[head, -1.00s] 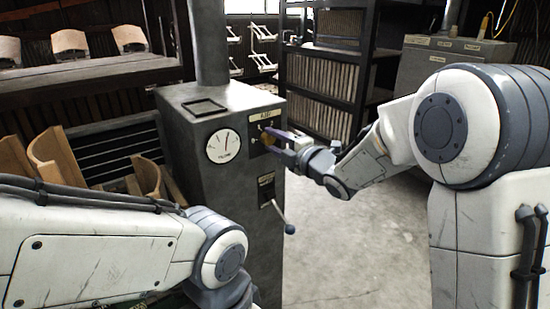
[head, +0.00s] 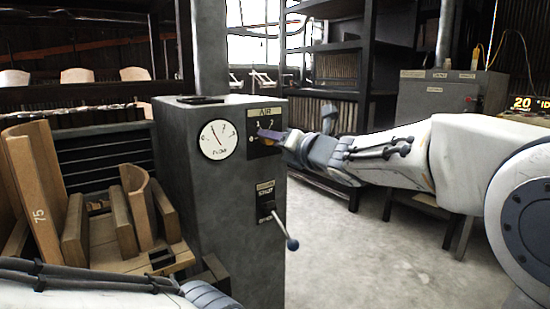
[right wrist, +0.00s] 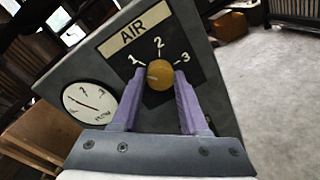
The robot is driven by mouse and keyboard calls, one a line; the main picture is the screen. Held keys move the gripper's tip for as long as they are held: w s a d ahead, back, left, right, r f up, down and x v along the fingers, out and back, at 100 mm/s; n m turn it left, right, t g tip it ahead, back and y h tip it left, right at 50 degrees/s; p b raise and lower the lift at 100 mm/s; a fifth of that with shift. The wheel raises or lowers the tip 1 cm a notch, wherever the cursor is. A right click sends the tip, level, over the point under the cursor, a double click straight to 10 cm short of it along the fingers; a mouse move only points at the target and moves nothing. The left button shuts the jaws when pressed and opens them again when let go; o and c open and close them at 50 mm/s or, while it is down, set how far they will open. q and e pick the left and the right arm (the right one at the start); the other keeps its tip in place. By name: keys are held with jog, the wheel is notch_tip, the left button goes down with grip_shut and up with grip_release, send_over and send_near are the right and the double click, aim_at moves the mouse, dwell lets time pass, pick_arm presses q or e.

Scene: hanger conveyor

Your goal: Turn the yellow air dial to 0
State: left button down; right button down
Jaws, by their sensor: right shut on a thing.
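The yellow air dial (right wrist: 159,75) sits on a dark panel labelled AIR on the front of a grey cabinet (head: 222,195). Numbers 1, 2 and 3 show around it in the right wrist view. A light mark on the dial points left, below the 1. The 0 is hidden there. My right gripper (right wrist: 158,82) has its purple fingers shut on the dial, one on each side. In the head view, the right gripper (head: 268,135) covers most of the dial. My left gripper is out of view; only part of its arm shows at lower left.
A round gauge (head: 219,139) is left of the dial, its needle pointing upper left. Wooden forms (head: 80,222) stand at left. Open floor lies right of the cabinet.

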jog(key=shift+w+d+f+n+b, duration=0.1)
jog(key=shift+f+n+b, duration=0.05)
jog(key=shift+n+b, duration=4.4)
jog(key=shift+n+t, duration=0.25)
jog(key=shift+t, duration=0.05)
jog(key=shift+c, duration=2.1)
grip_release()
jog(key=v, duration=1)
jog(key=shift+p, duration=0.45)
